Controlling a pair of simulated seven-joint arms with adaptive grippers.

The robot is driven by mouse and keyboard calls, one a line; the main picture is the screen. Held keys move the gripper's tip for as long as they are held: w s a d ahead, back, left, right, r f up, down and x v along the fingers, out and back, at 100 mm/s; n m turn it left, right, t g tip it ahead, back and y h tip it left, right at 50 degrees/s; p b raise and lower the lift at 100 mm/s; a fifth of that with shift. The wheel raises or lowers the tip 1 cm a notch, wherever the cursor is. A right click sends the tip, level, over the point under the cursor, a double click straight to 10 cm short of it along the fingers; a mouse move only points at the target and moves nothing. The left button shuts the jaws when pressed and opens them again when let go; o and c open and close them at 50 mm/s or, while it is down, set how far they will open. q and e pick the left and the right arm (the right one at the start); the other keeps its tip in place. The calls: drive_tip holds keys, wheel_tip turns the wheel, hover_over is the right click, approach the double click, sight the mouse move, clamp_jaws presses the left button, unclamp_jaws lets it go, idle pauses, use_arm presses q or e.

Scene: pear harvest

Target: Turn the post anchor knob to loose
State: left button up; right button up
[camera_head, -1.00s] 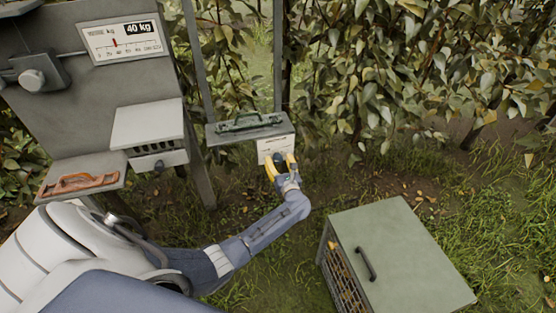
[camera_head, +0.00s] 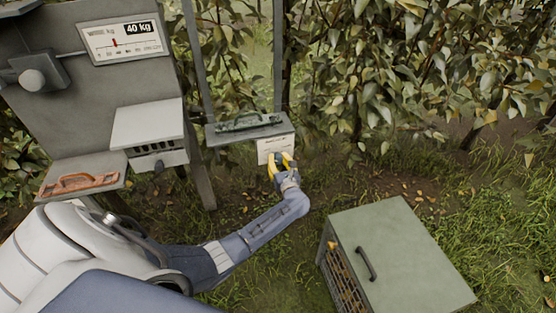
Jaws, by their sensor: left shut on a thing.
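A white label plate (camera_head: 270,145) is on the front of a grey shelf (camera_head: 262,131) hung between two metal posts, just right of the centre-left. My left gripper (camera_head: 279,161), with yellow fingers, is at the lower edge of this plate. Its fingers are shut on the small dark post anchor knob (camera_head: 279,158), which is mostly hidden between them. The plate's writing is too small to read, so I cannot tell the knob's setting. My right gripper is not in view.
A green-lidded crate (camera_head: 405,245) stands on the grass at lower right. Leafy branches fill the back.

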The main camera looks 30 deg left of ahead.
use_arm(q)
clamp_jaws()
drive_tip(key=shift+n, duration=0.5)
drive_tip(key=o, duration=1.2)
unclamp_jaws()
drive_tip(key=shift+c, duration=0.2)
drive_tip(key=v, duration=1.2)
